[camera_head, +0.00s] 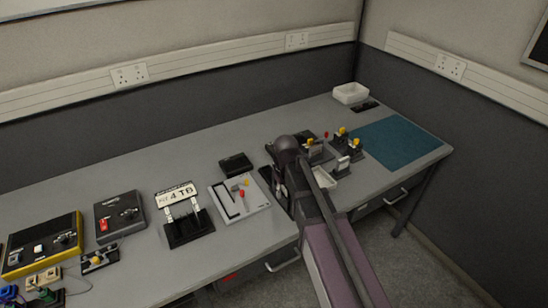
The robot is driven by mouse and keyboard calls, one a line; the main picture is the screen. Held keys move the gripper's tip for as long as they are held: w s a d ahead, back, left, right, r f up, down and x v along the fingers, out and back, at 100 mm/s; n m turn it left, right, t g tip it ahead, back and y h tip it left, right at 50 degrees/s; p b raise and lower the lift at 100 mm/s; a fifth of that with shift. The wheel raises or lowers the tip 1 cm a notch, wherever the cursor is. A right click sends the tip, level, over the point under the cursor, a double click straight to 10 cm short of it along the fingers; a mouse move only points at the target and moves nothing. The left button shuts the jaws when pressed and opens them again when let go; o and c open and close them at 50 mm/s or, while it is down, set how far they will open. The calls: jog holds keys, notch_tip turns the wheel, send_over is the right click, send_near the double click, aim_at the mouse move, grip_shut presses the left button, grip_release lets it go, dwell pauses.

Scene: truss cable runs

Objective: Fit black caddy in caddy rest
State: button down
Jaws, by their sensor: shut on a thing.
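My gripper (279,190) points down at the bench, right of the white tray, partly hidden behind my own arm. It is shut on a dark thing that I take for the black caddy; its outline merges with the dark fingers. A flat dark shape (268,177) lies on the bench right beside the gripper. It may be the caddy rest, but I cannot tell. I cannot tell whether the held thing touches it.
Left of the gripper are a white tray (228,210) with coloured pieces, a black box (235,164) and a 4 TB sign stand (187,232).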

jog(key=shift+d, duration=0.1)
jog(key=shift+w, duration=0.4)
jog(key=w+a, duration=0.2)
jog(key=w, duration=0.5)
jog(key=w+a+r+p, duration=0.1)
jog(key=w+a, duration=0.1)
jog(key=w, duration=0.5)
jog(key=shift+w+a, duration=0.3)
jog(key=shift+a, duration=0.05)
jog(key=shift+f, duration=0.15)
jog(key=shift+f+b, duration=2.05)
jog(key=shift+b, duration=0.15)
jog(key=shift+f, duration=0.15)
jog(key=shift+d+f+b, duration=0.1)
jog(key=shift+f+b, duration=0.25)
jog(key=shift+b, duration=0.15)
jog(key=shift+f+b, duration=0.4)
jog(key=shift+b, duration=0.05)
